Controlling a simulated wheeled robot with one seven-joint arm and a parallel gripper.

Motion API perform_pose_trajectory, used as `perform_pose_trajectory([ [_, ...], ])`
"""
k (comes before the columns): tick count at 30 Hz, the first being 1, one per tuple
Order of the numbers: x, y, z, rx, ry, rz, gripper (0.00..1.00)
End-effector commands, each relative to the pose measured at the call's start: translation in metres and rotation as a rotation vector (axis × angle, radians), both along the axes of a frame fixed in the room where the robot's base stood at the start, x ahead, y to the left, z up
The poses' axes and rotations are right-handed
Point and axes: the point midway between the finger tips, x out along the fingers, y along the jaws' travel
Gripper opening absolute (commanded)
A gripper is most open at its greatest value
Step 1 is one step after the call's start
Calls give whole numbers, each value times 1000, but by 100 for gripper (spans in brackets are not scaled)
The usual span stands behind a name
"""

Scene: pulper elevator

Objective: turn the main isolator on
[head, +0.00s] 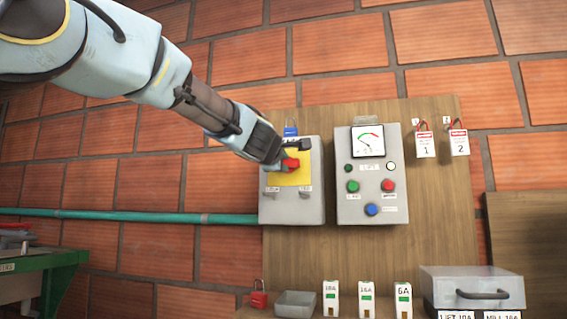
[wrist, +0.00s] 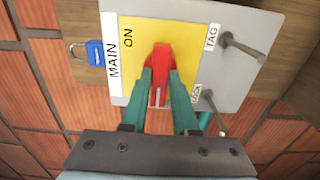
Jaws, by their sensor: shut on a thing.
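The main isolator is a grey box (head: 313,212) with a yellow plate (head: 273,179) on the wooden board. Its red handle (head: 292,164) lies crosswise on the plate, and also shows in the wrist view (wrist: 161,62). In the wrist view a white MAIN label (wrist: 112,60) runs along the plate's left edge, with the word ON printed beside it. My gripper (wrist: 159,84) is shut on the red handle, one finger on each side. The wrist partly hides the plate in the head view.
A blue padlock (wrist: 88,52) hangs by the MAIN label. TAG (wrist: 240,48) and LOCK (wrist: 212,108) pegs stick out of the box. A control box (head: 372,205) with a meter and buttons stands close right. Breakers, a red padlock (head: 258,297) and a grey case (head: 471,281) are below.

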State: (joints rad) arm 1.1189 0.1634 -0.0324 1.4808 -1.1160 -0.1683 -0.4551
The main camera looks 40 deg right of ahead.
Motion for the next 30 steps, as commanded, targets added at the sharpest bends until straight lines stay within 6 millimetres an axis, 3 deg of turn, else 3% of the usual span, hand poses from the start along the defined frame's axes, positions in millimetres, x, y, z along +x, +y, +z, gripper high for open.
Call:
perform_pose_trajectory([
  [17,0,0,0,17,-23,0,0],
  [30,0,0,1,179,-274,0,0],
])
